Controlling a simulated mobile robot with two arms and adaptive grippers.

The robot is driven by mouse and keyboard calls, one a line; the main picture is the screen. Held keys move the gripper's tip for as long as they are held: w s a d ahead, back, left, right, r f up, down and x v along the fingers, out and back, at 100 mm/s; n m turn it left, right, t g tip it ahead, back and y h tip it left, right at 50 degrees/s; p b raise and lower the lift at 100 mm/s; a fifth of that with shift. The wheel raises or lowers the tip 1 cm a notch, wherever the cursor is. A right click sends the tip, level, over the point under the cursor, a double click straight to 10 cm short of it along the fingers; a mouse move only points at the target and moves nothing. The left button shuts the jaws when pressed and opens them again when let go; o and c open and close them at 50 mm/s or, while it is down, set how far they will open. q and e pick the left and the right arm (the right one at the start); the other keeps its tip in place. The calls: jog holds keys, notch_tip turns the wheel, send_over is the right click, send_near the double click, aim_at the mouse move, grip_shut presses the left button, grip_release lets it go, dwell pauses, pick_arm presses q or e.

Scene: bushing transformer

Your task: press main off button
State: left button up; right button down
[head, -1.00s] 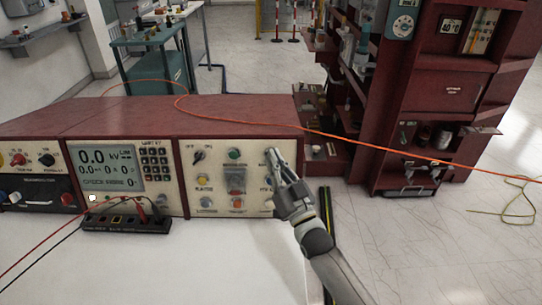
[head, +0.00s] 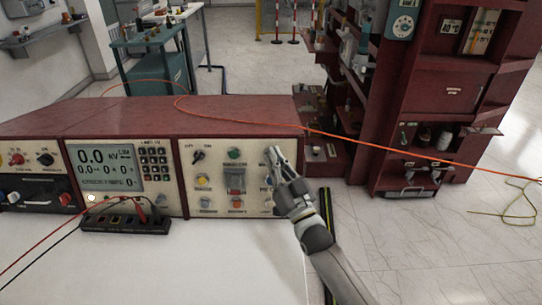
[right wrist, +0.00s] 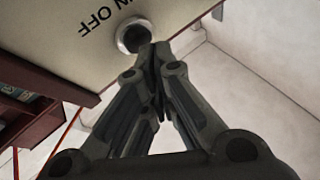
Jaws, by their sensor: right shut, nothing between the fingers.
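The main off button (right wrist: 133,36) is a round button in a metal ring on the cream panel. "OFF" and the end of the word before it read upside down beside it in the right wrist view. My right gripper (right wrist: 158,50) is shut and empty, its fingertips at the button's lower edge. I cannot tell whether they touch it. In the head view the right gripper (head: 274,152) is at the right end of the control panel (head: 215,175) and hides part of that column. My left gripper is not in view.
A red-framed console holds the panel, with a display (head: 105,168) and other buttons, including a green one (head: 234,154). A black terminal block (head: 125,222) with leads lies on the white table (head: 200,265). A tall red cabinet (head: 440,110) stands at the right.

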jog(key=shift+w+f+b, duration=0.15)
jog(key=shift+w+b, duration=0.2)
jog(key=shift+w, duration=0.05)
dwell(0.6)
jog(key=shift+s+r+p, duration=0.25)
jog(key=shift+s+p, duration=0.55)
jog(key=shift+s, duration=0.1)
jog(key=s+p, duration=0.2)
jog(key=s+r+p, duration=0.1)
jog(key=s+p, duration=0.1)
jog(key=shift+s, duration=0.4)
dwell(1.1)
